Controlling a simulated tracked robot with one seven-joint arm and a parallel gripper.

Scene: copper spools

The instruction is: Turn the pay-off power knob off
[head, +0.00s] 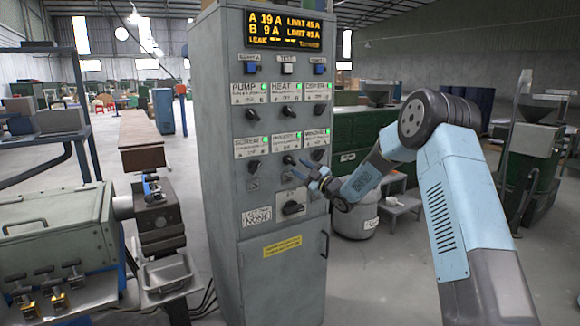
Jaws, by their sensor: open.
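A grey control cabinet (226,175) stands in the middle, with rows of labelled black rotary knobs. The middle label of the lower row (286,141) appears to read pay-off, though the small print is blurred. The dark knob (288,160) beneath it is close to my fingertips and partly hard to separate from them. A green lamp (298,135) is lit beside that label. My gripper (297,168) is open, reaching in from the right with its fingers pointing left at the panel. I cannot tell whether a finger touches the knob.
Neighbouring knobs sit at left (252,165) and right (317,155) in the same row. A larger switch (293,208) is just below. An amber display (284,28) tops the cabinet. A machine (60,240) stands at left; a drum (355,220) stands behind my arm.

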